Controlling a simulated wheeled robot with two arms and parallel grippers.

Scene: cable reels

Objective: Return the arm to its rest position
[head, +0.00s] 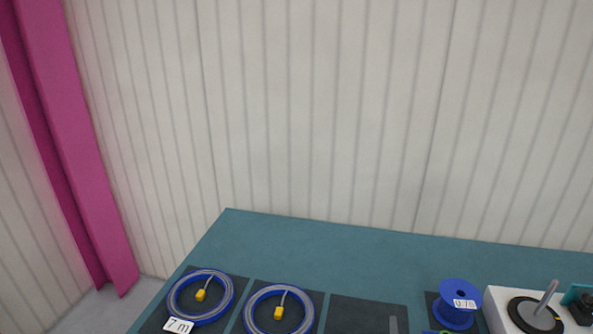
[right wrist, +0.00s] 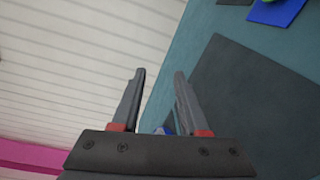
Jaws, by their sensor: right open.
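My right gripper (right wrist: 160,74) is open in the right wrist view, with nothing between its two grey fingers. It points past the edge of the teal table (right wrist: 195,25), with the pale wall behind. My left gripper does not show in either view.
Two blue cable coils with yellow connectors, one left (head: 200,297) and one right of it (head: 279,310), lie on dark mats. A label "7 m" (head: 178,326) is near the left coil. A blue spool (head: 458,304) and a white device (head: 496,309) with a grey rod stand at right. The table's back strip (head: 320,241) is clear.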

